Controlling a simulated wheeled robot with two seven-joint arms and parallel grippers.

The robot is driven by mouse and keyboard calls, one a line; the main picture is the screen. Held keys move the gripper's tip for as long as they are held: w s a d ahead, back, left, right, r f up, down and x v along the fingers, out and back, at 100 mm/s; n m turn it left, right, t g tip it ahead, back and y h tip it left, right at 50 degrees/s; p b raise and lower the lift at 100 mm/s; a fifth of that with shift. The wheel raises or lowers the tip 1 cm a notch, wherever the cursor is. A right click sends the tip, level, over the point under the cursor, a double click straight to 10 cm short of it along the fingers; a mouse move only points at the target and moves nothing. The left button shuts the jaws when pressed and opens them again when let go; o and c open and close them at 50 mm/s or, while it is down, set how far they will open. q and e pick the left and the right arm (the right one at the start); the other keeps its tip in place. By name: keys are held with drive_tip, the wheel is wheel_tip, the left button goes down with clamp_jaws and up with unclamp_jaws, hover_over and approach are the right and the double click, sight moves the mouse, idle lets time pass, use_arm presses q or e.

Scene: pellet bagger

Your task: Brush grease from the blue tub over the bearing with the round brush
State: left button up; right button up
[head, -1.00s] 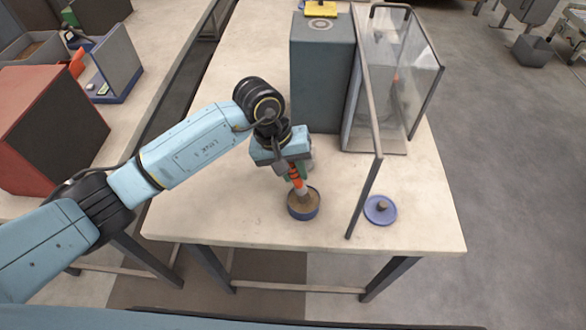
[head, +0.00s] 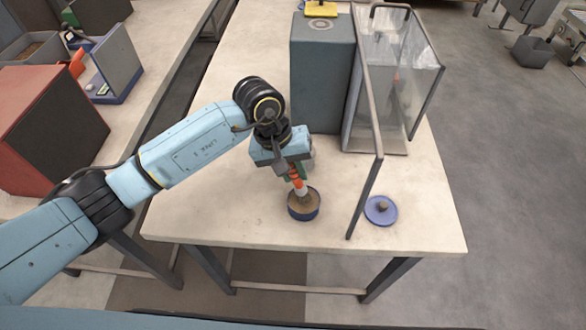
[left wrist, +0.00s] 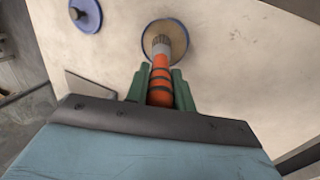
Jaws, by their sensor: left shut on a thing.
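My left gripper (head: 294,170) is shut on the orange handle of the round brush (head: 299,186). In the left wrist view the green fingers stand on either side of the brush handle (left wrist: 160,85). The brush points down with its grey head over the blue tub (head: 303,212), which holds brown grease. The tub also shows in the left wrist view (left wrist: 184,48). The bristle tip is at or just inside the tub; I cannot tell how deep. I cannot surely identify the bearing. My right gripper is not in view.
A blue lid-like disc with a knob (head: 380,210) lies right of the tub. A grey machine box (head: 322,75) and a clear guard (head: 412,85) stand behind. A slanted bar (head: 366,195) rises between tub and disc. The table's front left is bare.

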use_arm(q)
drive_tip(key=shift+r+p, duration=0.5)
drive_tip(key=shift+r, duration=0.55)
drive_tip(key=shift+r+p, duration=0.7)
drive_tip(key=shift+r, duration=1.7)
